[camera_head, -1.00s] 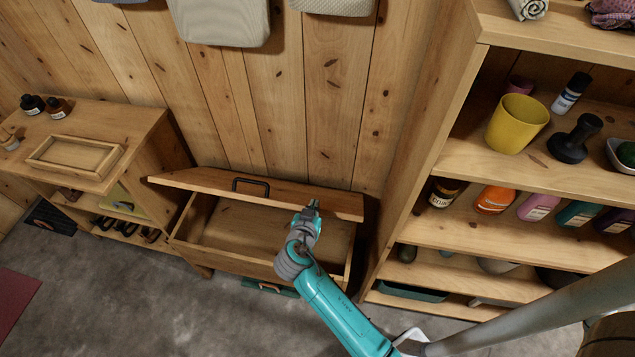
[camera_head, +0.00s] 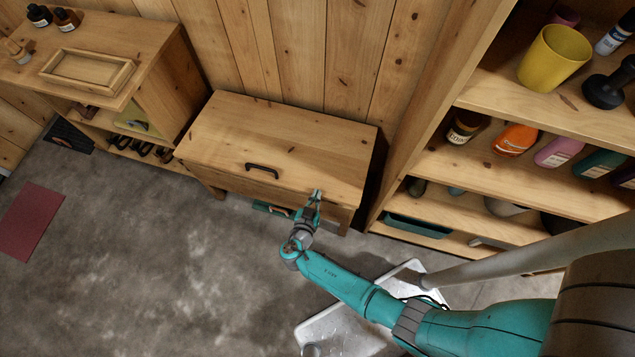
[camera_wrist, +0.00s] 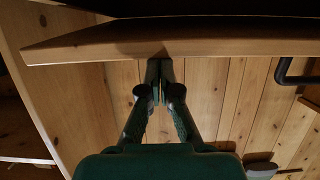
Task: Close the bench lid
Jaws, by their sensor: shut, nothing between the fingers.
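The bench (camera_head: 240,183) stands low against the plank wall. Its wooden lid (camera_head: 270,130) lies over the box and hides the inside; I cannot tell whether it is fully seated. A dark handle (camera_head: 262,167) sits near the lid's front edge, and it also shows at the right of the wrist view (camera_wrist: 290,75). My gripper (camera_head: 316,194) is shut and empty at the lid's front edge, right of the handle. In the wrist view the fingertips (camera_wrist: 160,80) are close to the lid's edge (camera_wrist: 120,42); contact is unclear.
An open shelf (camera_head: 480,185) with bottles and a yellow pot (camera_head: 553,57) stands close on the right. A side cabinet (camera_head: 150,75) with a small wooden tray (camera_head: 88,85) on top is at the left. Grey floor in front is mostly clear, with a red mat (camera_head: 30,220) at far left.

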